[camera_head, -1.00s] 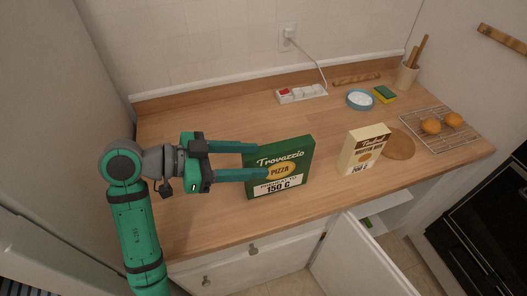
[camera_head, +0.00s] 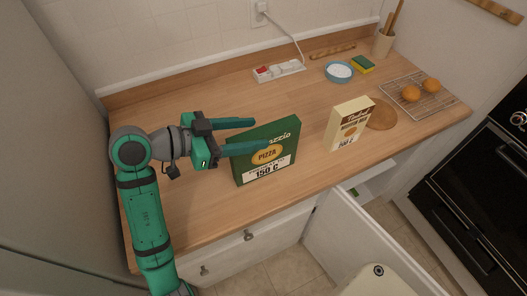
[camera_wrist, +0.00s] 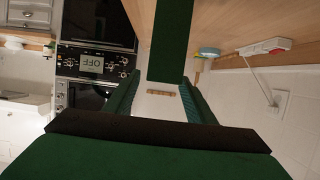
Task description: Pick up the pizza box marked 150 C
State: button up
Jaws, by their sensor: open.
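The green pizza box (camera_head: 266,167), marked 150 C, stands upright on the wooden counter in the head view. My gripper (camera_head: 259,135) is open at the box's upper left. One finger crosses in front of the box's face and hides part of its brand name; the other lies behind its top edge. In the wrist view the box's narrow dark green side (camera_wrist: 172,40) shows beyond and between the open fingers (camera_wrist: 160,100). I cannot tell whether either finger touches it.
A cream muffin mix box (camera_head: 346,127), marked 200 C, stands to the right, before a round wooden board (camera_head: 382,115). A power strip (camera_head: 279,71), blue bowl (camera_head: 339,72) and cooling rack (camera_head: 425,100) lie farther back. An open cabinet door (camera_head: 350,250) is below the counter.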

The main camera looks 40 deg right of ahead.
aim_at(257, 133)
jog(key=x, duration=0.4)
jog(key=shift+w+d+f, duration=0.1)
jog(key=shift+d+f, duration=0.05)
grip_shut()
